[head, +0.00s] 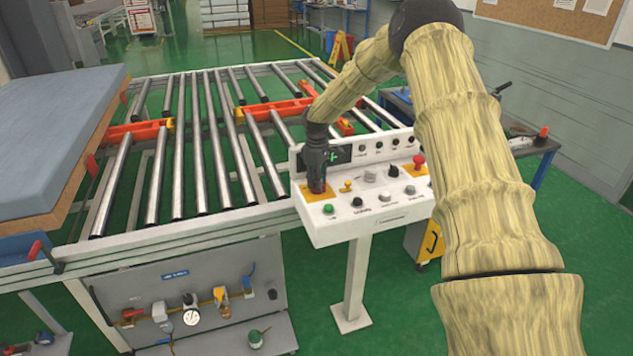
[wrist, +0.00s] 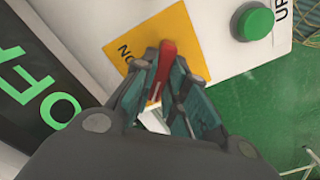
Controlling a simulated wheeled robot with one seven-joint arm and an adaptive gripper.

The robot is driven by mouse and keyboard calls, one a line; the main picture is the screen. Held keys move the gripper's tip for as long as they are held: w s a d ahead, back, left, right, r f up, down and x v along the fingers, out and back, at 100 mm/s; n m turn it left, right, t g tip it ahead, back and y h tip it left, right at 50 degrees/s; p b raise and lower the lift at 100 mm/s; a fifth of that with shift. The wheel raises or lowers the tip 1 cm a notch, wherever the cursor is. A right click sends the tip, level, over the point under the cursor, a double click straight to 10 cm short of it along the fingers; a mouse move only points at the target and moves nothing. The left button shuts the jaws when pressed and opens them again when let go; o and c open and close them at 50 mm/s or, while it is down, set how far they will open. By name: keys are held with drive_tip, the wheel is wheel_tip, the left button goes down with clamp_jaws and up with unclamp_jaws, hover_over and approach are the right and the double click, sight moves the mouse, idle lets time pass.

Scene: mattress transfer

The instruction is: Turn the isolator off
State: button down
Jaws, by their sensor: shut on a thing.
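The isolator is a red handle (wrist: 167,60) on a yellow plate (wrist: 187,30) with the letters "ON" beside it. In the head view the yellow plate (head: 307,194) lies at the left end of the white control panel (head: 335,233). My gripper (wrist: 165,72) is shut on the red handle, with a fingertip on each side of it. In the head view my gripper (head: 317,185) points down onto the plate and hides most of the handle. A dark display (wrist: 30,75) at the left of the wrist view shows large green letters, which seem to read "OFF".
A green button (wrist: 252,22) is close to the plate. A red mushroom button (head: 419,161) and several knobs share the panel. A roller conveyor (head: 185,150) stands behind and left, with a grey mattress (head: 55,130) at its left. Green floor shows around the panel's post.

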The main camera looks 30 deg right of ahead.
drive_tip(key=shift+s+d, duration=0.1)
idle(0.3)
drive_tip(key=c, duration=1.4)
unclamp_jaws()
drive_tip(key=shift+d, duration=0.1)
drive_tip(key=shift+c, duration=0.2)
drive_tip(key=shift+a+r, duration=0.2)
wheel_tip(320, 180, up, 12)
drive_tip(key=shift+d+f, duration=0.15)
drive_tip(key=shift+f, duration=0.05)
